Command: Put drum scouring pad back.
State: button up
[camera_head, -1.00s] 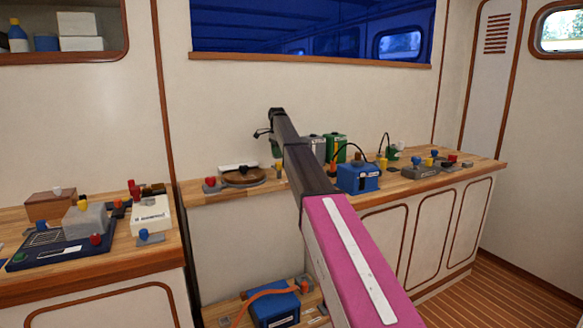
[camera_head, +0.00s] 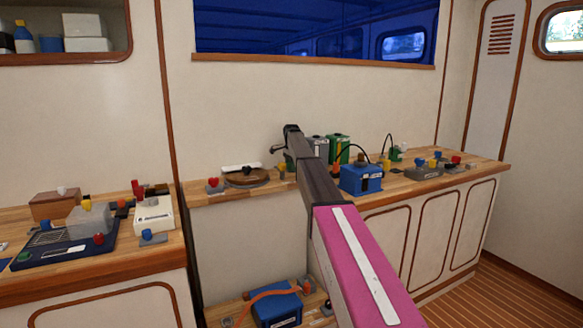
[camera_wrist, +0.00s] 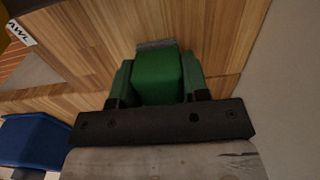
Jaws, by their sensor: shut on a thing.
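My gripper (camera_wrist: 157,64) shows in the wrist view with its two green-sided fingers closed around a green block with a grey far edge (camera_wrist: 157,44). I take this block to be the drum scouring pad (camera_wrist: 157,78). It is over or near a wooden counter top; whether it touches the wood cannot be told. In the head view my arm reaches to the back counter (camera_head: 405,188), and its dark forearm hides most of the gripper and pad. A little green shows beside the arm's end.
A blue box (camera_head: 361,179) and green can (camera_head: 338,147) stand right of my arm. A brown disc with a white bar (camera_head: 246,178) lies left. Another blue box (camera_head: 277,304) sits on a lower shelf.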

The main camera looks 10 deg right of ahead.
jog(key=shift+f, duration=0.15)
jog(key=o, duration=1)
notch_tip(320, 180, up, 12)
jog(key=shift+r, duration=0.15)
